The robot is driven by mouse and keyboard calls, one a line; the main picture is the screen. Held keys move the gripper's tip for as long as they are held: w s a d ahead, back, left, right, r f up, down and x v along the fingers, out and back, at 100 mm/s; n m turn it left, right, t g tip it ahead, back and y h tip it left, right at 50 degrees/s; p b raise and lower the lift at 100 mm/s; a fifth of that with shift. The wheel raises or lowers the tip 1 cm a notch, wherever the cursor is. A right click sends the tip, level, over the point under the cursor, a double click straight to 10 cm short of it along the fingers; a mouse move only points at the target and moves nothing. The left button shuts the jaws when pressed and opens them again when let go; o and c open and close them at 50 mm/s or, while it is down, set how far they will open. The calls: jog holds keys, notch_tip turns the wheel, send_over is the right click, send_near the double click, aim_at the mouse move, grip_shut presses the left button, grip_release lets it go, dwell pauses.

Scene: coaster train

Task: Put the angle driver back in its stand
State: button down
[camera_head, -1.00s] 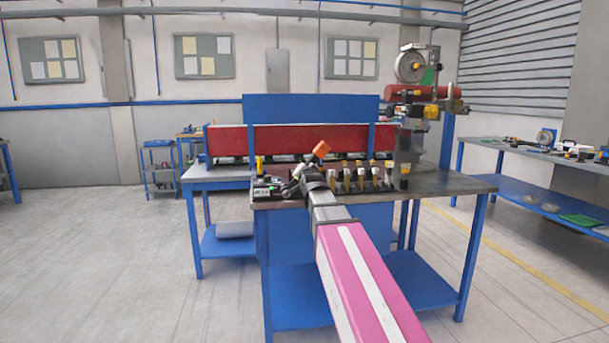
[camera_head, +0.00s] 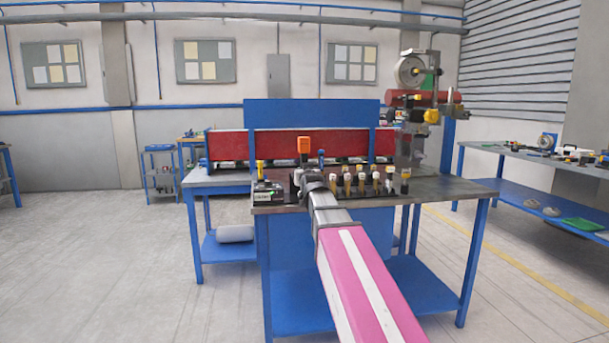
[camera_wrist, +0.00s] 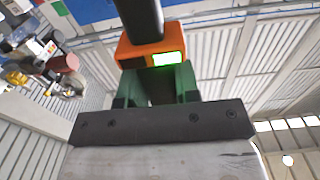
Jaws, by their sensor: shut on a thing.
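The angle driver (camera_wrist: 140,52) shows in the wrist view as an orange block with a lit green display and a black cylinder running up out of frame. My gripper (camera_wrist: 155,88) has green fingers on both sides of it and is shut on it. In the head view the driver's orange end (camera_head: 304,144) stands about upright above my gripper (camera_head: 310,180), over the front workbench. Its lower part is hidden by my arm and gripper. I cannot clearly make out its stand; my arm may cover part of it.
The workbench (camera_head: 440,188) carries a black rack (camera_head: 370,193) with several light- and amber-topped pieces, right of my gripper. A tall machine (camera_head: 410,150) stands behind right. The bench's right end is bare.

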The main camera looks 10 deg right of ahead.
jog(key=shift+w, duration=2.75)
jog(key=w, duration=1)
dwell(3.2)
jog(key=shift+f, duration=0.25)
dwell(0.8)
